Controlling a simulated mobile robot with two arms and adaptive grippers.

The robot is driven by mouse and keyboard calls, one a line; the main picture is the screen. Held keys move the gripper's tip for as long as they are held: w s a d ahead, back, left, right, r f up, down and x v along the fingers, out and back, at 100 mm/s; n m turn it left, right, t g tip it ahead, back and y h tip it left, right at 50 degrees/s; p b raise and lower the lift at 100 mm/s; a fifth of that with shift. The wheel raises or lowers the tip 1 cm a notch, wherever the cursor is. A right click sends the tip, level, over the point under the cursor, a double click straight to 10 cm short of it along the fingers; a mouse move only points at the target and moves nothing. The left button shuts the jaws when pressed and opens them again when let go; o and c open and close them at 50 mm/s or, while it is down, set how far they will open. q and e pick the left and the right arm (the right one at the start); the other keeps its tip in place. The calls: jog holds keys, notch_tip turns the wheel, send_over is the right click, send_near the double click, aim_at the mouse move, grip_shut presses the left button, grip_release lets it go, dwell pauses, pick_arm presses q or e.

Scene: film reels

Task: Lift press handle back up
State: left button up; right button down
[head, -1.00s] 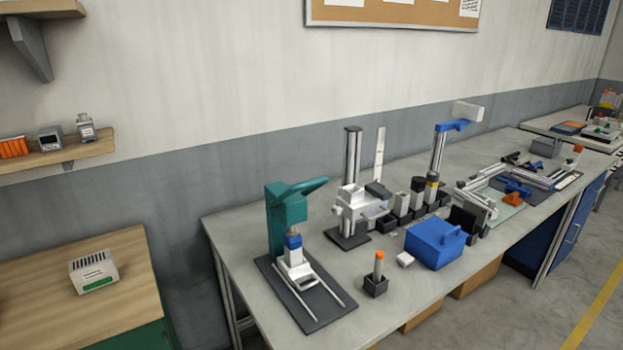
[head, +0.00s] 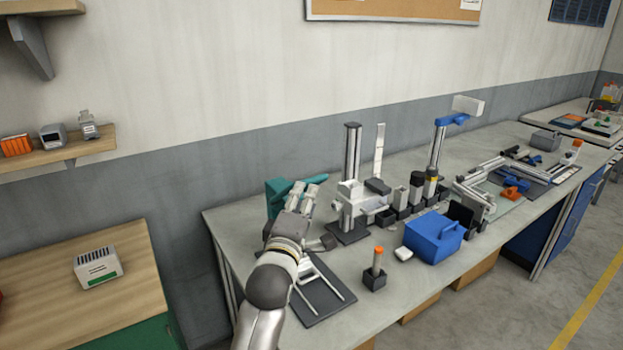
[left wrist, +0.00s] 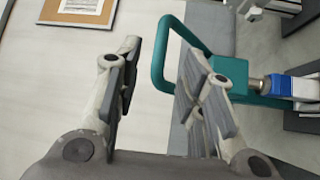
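In the left wrist view, the handle (left wrist: 158,62) is a teal loop whose outer end appears in the gap between my fingers. My left gripper (head: 311,188) is open, with its fingers well apart in the left wrist view (left wrist: 162,52). I cannot tell whether a finger touches the handle. The press's blue and white ram part (left wrist: 300,88) lies to the right in that view. My right gripper is out of view.
A white fixture with a column (head: 352,190) stands right of the press. A small black holder with an orange-topped piece (head: 375,278) and a blue box (head: 433,238) sit farther right. The press's dark base plate (head: 325,313) has white rails.

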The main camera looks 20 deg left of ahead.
aim_at(312, 178)
pick_arm(q)
jog(key=shift+w+a+r+p, duration=0.15)
jog(key=shift+w+p, duration=0.2)
jog(key=shift+w, duration=0.95)
jog(key=shift+w+a+r+p, duration=0.1)
jog(key=shift+w+p, duration=0.2)
jog(key=shift+w, duration=1)
jog(key=shift+w+a+r+p, duration=0.15)
jog(key=shift+w+p, duration=0.2)
jog(key=shift+w, duration=0.95)
jog(key=shift+d, duration=0.1)
grip_shut()
